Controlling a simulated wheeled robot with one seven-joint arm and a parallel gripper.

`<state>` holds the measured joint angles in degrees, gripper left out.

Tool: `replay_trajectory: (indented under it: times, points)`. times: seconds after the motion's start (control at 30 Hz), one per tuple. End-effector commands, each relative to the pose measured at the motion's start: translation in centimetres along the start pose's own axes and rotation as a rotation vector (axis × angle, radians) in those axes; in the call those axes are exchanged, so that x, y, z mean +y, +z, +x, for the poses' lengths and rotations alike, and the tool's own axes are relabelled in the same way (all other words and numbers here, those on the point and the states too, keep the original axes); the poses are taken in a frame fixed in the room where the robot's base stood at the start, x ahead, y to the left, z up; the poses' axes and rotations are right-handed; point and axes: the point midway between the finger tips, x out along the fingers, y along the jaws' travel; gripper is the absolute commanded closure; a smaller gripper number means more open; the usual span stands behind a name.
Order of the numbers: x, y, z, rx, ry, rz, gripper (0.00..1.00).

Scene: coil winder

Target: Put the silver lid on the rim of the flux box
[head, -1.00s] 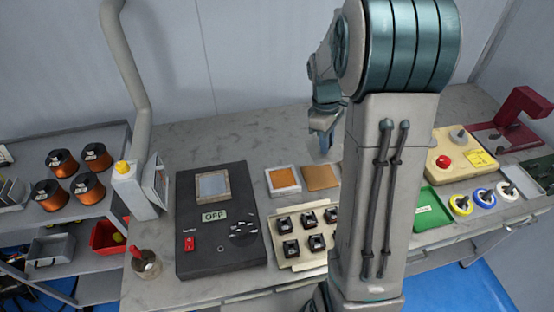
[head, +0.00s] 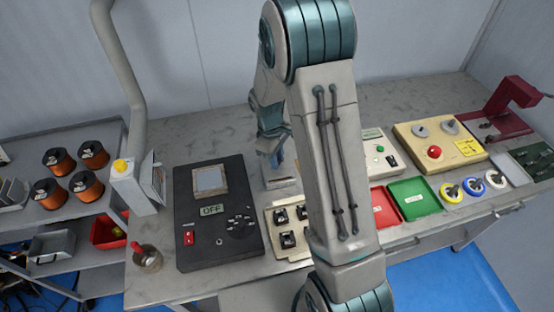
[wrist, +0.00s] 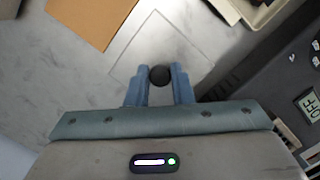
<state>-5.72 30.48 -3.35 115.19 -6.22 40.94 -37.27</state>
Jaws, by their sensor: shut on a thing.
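My gripper (wrist: 160,84) is shut on the round black knob (wrist: 160,74) of the silver lid (wrist: 172,45), a flat square plate that lies below the fingers in the wrist view. In the head view my gripper (head: 276,160) points down, just right of the black control unit. A pale, low edge (head: 283,184) shows under the fingers there; I cannot tell whether it belongs to the lid or the flux box. The flux box is mostly hidden under the lid and behind my arm. I cannot tell whether the lid touches its rim.
An orange-brown flat plate (wrist: 92,18) lies close beside the lid. The black control unit (head: 213,235), marked OFF, stands to the left. A cream tray with black parts (head: 280,239) lies in front. Red (head: 381,211) and green (head: 416,198) trays are to the right.

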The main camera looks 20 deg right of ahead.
Motion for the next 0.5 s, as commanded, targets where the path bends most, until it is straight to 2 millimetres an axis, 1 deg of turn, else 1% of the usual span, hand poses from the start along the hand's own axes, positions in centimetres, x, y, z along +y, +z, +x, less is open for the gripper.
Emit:
replay_trajectory:
  times: [0.13, 0.5]
  points:
    - [0.0, -0.2, 1.4, -0.002, -0.001, -0.001, 1.00]
    - [0.0, -0.3, 2.0, 0.000, 0.000, -0.001, 1.00]
